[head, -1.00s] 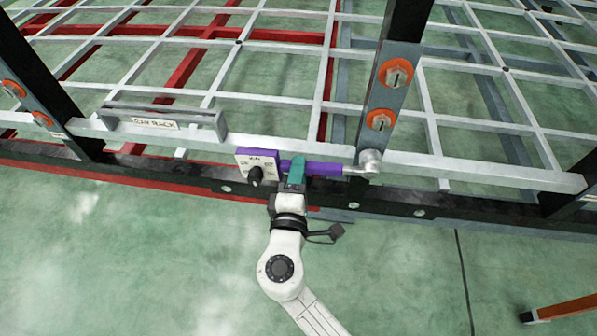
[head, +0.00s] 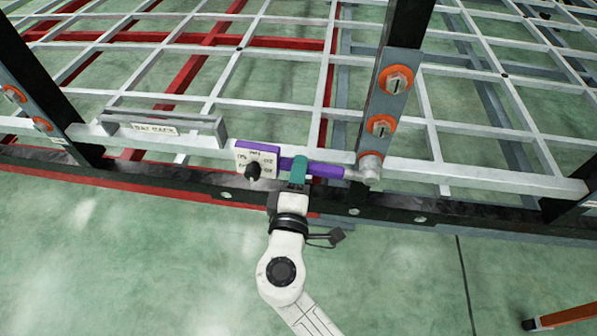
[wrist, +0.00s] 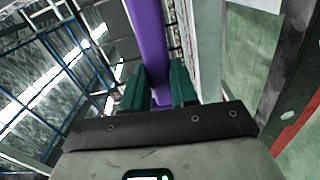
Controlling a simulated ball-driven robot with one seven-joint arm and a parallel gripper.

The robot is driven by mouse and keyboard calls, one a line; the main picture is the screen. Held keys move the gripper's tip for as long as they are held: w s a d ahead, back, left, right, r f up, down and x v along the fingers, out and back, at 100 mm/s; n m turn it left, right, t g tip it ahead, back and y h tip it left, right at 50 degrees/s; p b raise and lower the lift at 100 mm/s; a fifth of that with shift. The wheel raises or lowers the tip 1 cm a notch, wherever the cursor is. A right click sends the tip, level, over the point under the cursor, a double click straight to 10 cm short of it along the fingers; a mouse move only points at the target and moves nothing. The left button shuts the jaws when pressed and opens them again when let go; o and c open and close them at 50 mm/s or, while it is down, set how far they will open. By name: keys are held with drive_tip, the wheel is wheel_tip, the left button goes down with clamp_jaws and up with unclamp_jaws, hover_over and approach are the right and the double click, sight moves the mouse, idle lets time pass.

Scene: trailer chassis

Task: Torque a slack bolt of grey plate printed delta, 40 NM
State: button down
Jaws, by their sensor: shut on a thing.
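My gripper (head: 298,170), with teal fingers, is shut on the purple torque wrench (head: 325,170). In the wrist view the purple handle (wrist: 148,45) runs between both fingers. A white dial panel (head: 255,160) with a black knob is at the wrench's left end; its small print is unreadable. The silver head (head: 370,166) at its right end is at the bottom of a grey plate (head: 386,105) on the black post. Two bolts with orange rings, upper (head: 396,80) and lower (head: 381,125), show above, each with a dark line. No delta print is legible.
A light rail (head: 480,180) runs behind the wrench, with a labelled grey rack (head: 165,128) on its left. A black beam (head: 440,212) lies below. Another plate with orange-ringed bolts (head: 42,124) is at far left. Green floor in front is mostly clear; an orange bar (head: 567,312) lies lower right.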

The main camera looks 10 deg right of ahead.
drive_tip(key=shift+r, duration=0.25)
drive_tip(key=shift+d+r+m, duration=0.1)
drive_tip(key=shift+r+m, duration=0.3)
drive_tip(key=shift+m, duration=0.1)
drive_tip(key=shift+s+f+n, duration=0.1)
drive_tip(key=shift+f+n, duration=0.2)
drive_tip(key=shift+f, duration=0.1)
drive_tip(key=shift+v, duration=2.95)
